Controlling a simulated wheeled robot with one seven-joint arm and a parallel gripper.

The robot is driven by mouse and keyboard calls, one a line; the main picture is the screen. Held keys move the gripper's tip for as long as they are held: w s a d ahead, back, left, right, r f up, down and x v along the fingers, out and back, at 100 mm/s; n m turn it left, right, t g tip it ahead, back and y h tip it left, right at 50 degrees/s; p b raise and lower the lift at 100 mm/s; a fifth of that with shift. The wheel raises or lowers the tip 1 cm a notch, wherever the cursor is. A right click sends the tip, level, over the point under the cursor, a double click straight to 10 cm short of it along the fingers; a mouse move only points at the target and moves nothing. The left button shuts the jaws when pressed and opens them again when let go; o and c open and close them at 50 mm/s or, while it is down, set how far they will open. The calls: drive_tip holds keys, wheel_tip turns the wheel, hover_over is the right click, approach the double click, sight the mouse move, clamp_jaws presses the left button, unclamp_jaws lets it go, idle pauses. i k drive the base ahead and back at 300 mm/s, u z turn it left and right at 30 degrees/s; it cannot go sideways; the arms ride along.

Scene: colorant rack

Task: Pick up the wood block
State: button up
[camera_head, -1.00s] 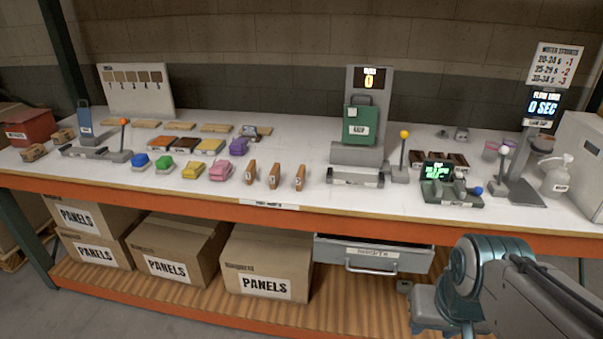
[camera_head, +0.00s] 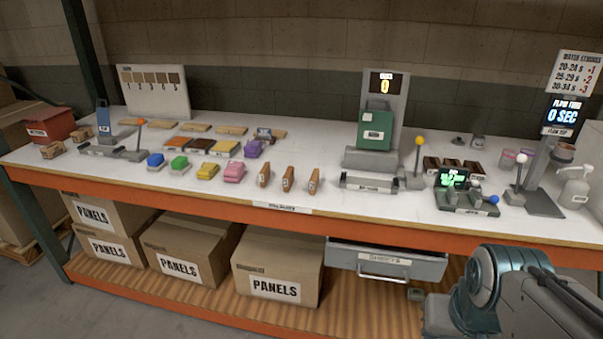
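Several wood-coloured pieces show, and I cannot tell which one is the wood block. Three small upright brown wood pieces with number marks stand at the table's front middle: a left one (camera_head: 264,175), a middle one (camera_head: 287,179) and a right one (camera_head: 313,182). Flat light wood pieces (camera_head: 197,127) lie in a row at the back left. Two small brown blocks, a front one (camera_head: 53,149) and a back one (camera_head: 81,134), sit at the far left. My arm shows at the lower right, away from all of these; my gripper's fingertips are not visible.
The white tabletop (camera_head: 330,204) holds coloured blocks (camera_head: 179,163), a green press-like device (camera_head: 376,131), a yellow-knobbed lever (camera_head: 417,160) and dark brown pieces (camera_head: 455,165). Below, a grey drawer (camera_head: 387,264) sticks out near my arm.

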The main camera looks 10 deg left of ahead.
sight(288, 178)
drive_tip(key=u, duration=2.1)
drive_tip(key=i, duration=2.2)
drive_tip(key=z, duration=2.75)
drive_tip(key=i, duration=0.5)
drive_tip(key=u, duration=0.05)
